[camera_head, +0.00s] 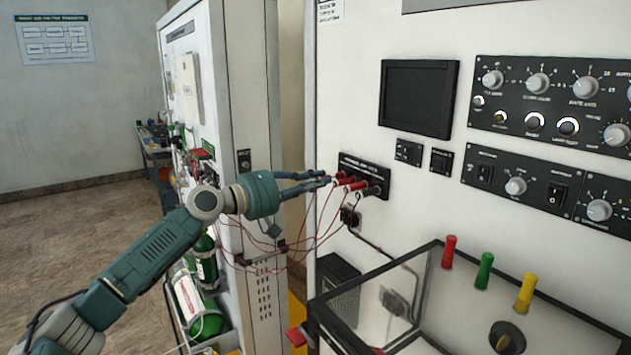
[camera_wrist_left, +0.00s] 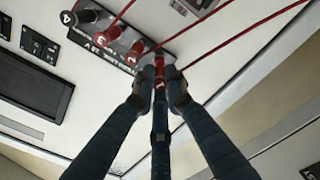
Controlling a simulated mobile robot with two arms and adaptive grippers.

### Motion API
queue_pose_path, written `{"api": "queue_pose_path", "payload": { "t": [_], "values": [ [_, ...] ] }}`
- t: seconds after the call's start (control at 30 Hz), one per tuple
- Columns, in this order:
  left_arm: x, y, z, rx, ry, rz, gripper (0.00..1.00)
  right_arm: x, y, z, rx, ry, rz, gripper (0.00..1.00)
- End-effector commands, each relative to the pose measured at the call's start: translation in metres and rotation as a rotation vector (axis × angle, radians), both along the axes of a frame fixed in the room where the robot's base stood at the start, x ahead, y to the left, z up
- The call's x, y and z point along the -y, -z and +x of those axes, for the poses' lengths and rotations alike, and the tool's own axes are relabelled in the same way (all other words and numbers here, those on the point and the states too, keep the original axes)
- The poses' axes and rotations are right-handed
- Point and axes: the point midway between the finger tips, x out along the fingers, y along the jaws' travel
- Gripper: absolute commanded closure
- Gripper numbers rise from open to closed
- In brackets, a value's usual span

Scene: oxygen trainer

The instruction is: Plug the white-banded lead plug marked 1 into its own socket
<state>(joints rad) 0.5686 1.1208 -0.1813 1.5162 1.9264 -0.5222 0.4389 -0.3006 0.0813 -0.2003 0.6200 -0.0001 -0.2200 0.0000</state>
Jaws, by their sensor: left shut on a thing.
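My left gripper (camera_head: 326,179) is shut on a red lead plug at the left end of the dark socket panel (camera_head: 364,166). In the left wrist view the fingertips (camera_wrist_left: 165,92) close around this red plug (camera_wrist_left: 160,76), which has a pale mark on it. The plug points at the panel's end; I cannot tell whether its tip is inside a socket. Beside it a red plug marked 2 (camera_wrist_left: 134,54), a red plug marked 3 (camera_wrist_left: 108,36) and a black plug marked 4 (camera_wrist_left: 80,17) stand in the panel. My right gripper is not in view.
Thin red leads (camera_head: 318,240) hang in loops below the panel and cross close by the gripper. A black connector with a cable (camera_head: 351,216) sits just below. A clear-sided box (camera_head: 400,262) stands lower right. A white cabinet (camera_head: 240,90) is behind my arm.

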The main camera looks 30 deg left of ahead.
Motion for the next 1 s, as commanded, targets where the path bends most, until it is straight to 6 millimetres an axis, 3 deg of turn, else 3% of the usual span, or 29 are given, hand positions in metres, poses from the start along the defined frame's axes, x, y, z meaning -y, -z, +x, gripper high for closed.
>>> {"api": "queue_pose_path", "payload": {
  "t": [1.0],
  "values": [
    [0.009, -0.002, 0.019, 0.001, 0.002, -0.001, 1.0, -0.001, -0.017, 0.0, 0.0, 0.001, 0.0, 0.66]
  ]
}}
